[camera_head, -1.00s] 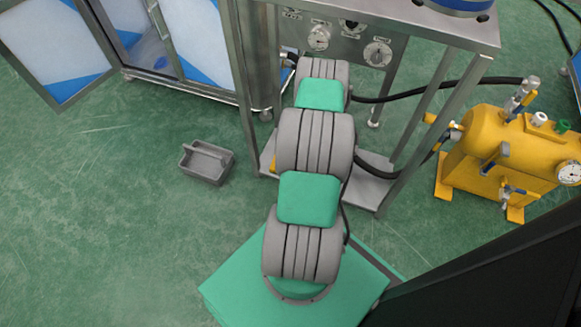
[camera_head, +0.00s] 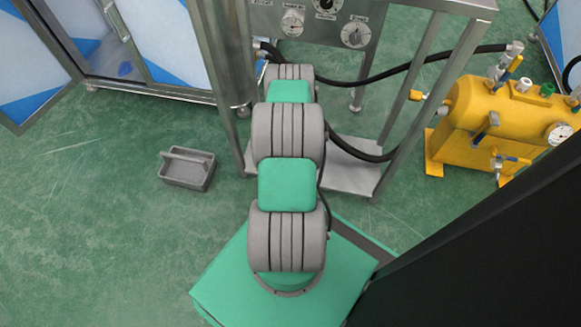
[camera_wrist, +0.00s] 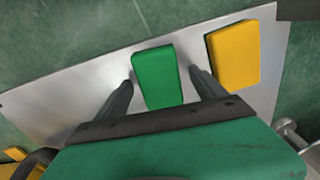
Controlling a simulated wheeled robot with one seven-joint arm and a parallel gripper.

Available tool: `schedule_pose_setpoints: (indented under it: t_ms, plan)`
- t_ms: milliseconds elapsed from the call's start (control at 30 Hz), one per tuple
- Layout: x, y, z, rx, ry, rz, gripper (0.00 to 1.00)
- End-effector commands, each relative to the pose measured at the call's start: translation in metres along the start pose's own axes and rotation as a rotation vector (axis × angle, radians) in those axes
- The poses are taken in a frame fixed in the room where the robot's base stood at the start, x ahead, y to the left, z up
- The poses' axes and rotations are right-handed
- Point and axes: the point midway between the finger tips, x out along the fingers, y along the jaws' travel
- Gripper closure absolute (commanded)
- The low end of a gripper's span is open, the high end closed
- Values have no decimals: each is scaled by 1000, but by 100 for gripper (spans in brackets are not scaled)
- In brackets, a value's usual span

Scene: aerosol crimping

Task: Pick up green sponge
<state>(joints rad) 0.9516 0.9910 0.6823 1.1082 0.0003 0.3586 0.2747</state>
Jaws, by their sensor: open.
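In the wrist view the green sponge (camera_wrist: 157,76) lies on a bare metal shelf (camera_wrist: 75,103). A yellow sponge (camera_wrist: 234,53) lies to its right, with a narrow gap between them. My gripper (camera_wrist: 162,78) is open, its two dark fingers apart. One finger shows at the left of the green sponge and the other at its right, near the gap to the yellow one. I cannot tell how far above the shelf the fingertips are. In the head view my arm hides the gripper and the green sponge.
The metal stand with gauges (camera_head: 354,35) rises over the low shelf (camera_head: 352,176), with legs on both sides of my arm. A black hose runs to the yellow tank (camera_head: 490,125) at right. A grey caddy (camera_head: 187,168) sits on open green floor at left.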

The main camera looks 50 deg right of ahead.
Motion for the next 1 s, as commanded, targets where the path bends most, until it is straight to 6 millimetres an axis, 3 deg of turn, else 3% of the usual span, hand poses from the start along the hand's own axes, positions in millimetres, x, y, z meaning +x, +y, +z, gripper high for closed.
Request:
schedule_pose_setpoints:
  t_ms: [767, 1000]
  plan:
    - [0, 1, 0, 2, -1, 0, 82]
    - [-2, 1, 0, 2, -1, 0, 84]
